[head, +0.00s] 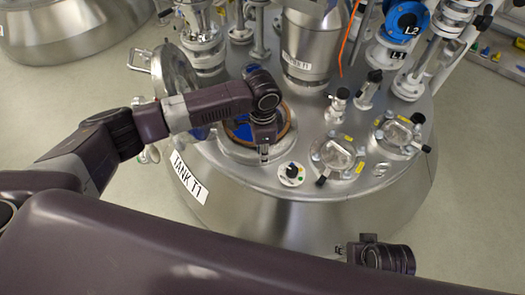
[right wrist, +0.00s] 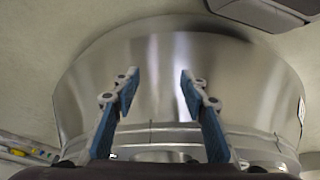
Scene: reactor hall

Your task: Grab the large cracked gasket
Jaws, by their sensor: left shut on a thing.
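The large gasket (head: 289,126) shows in the head view as a brown-orange ring at the round opening on top of the tank labelled TANK T1 (head: 300,205). Dark blue shows inside the ring. My left gripper (head: 264,154) points down at the near edge of the ring and is shut on it. My wrist hides part of the ring, and any crack is too small to make out. My right gripper (right wrist: 158,92) is open and empty in the right wrist view, with the tank's steel side in front of it.
An open round lid (head: 174,72) stands left of the opening. A small control knob (head: 291,173), clamped sight ports (head: 338,155) and a steel vessel (head: 310,40) crowd the tank top. Blue-flanged piping (head: 405,20) rises at the right.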

